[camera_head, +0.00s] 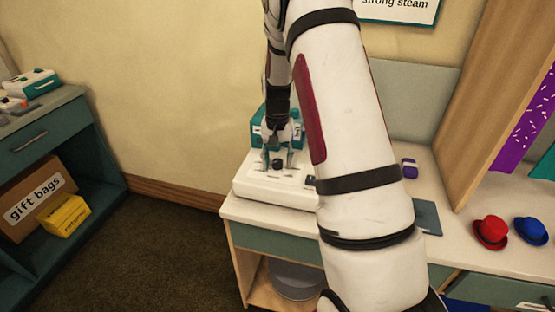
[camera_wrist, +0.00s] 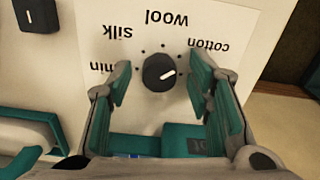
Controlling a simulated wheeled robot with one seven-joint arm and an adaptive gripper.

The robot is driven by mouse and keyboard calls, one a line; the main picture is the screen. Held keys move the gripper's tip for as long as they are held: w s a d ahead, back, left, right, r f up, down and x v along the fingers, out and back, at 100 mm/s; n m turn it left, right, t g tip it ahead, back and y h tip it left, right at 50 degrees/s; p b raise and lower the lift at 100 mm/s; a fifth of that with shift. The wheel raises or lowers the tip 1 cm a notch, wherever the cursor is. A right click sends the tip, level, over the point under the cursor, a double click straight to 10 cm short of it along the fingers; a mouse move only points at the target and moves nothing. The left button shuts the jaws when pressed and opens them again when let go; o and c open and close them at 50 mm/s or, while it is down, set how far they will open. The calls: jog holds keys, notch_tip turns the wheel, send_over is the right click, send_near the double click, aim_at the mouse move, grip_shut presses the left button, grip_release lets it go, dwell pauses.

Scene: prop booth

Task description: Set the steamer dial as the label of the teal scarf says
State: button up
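The steamer (camera_head: 275,185) is a white box on the counter. Its black dial (camera_wrist: 159,72) sits on a white panel in the wrist view, with "silk", "wool", "cotton" and a partly hidden word ending in "in" printed upside down around it. The dial's white pointer points right and slightly up in that view, toward the cotton side. My gripper (camera_wrist: 158,78) is open, with one teal-padded finger on each side of the dial and gaps between; it also shows over the steamer in the head view (camera_head: 277,160). A teal cloth (camera_head: 545,163), perhaps the scarf, is cut off at the right edge; no label on it is visible.
A teal box (camera_head: 259,125) stands behind the steamer. Red (camera_head: 491,232) and blue (camera_head: 531,231) hats lie on the counter at right. A sign (camera_head: 398,8) reading "strong steam" is partly cut off. My arm hides the counter's middle.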

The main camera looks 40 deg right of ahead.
aim_at(277, 161)
jog(key=shift+r, duration=0.1)
notch_tip(277, 161, up, 12)
dwell(0.6)
dwell(0.4)
jog(key=s+a+r+n+t, duration=0.2)
jog(key=s+a+r+n, duration=0.2)
jog(key=s+a+r, duration=0.95)
jog(key=s+a+n+t, duration=0.1)
jog(key=s+a+n, duration=0.1)
jog(key=s+a, duration=0.2)
jog(key=s+a+f+n+t, duration=0.1)
jog(key=s+a+n, duration=0.2)
jog(key=s, duration=0.8)
jog(key=shift+s+a+f+p, duration=0.25)
jog(key=shift+a+p, duration=0.1)
jog(key=shift+a, duration=0.2)
jog(key=shift+r, duration=0.1)
